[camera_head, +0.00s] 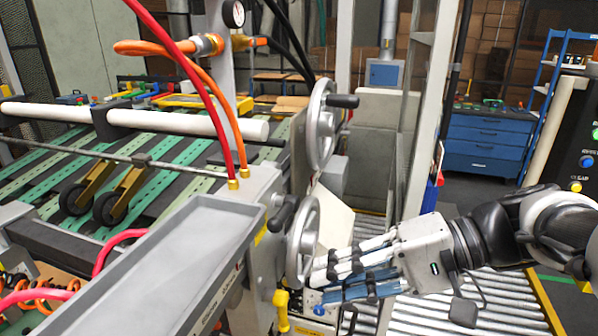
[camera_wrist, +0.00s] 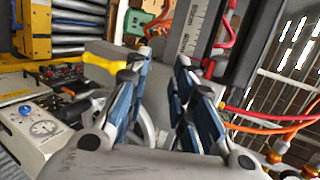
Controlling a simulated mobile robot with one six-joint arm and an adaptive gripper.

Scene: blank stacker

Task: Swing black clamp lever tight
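A black lever (camera_head: 283,213) sits on the machine's grey frame, just left of the lower metal handwheel (camera_head: 303,242); I take it for the clamp lever. My gripper (camera_head: 326,276) reaches in from the right, its fingers at the handwheel's lower right, below the lever. In the wrist view my gripper (camera_wrist: 160,68) is open, with a clear gap between its blue-padded fingers and nothing held. The handwheel shows partly behind the fingers (camera_wrist: 148,128). I cannot pick out the clamp lever for sure in the wrist view. Whether the fingers touch the wheel is unclear.
An upper handwheel (camera_head: 322,123) with a black handle stands above. A yellow handle (camera_head: 281,308) hangs below; it also shows in the wrist view (camera_wrist: 103,62). Red and orange hoses (camera_head: 215,95) run down to the frame. A grey tray (camera_head: 185,265) lies left; rollers (camera_head: 480,300) lie right.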

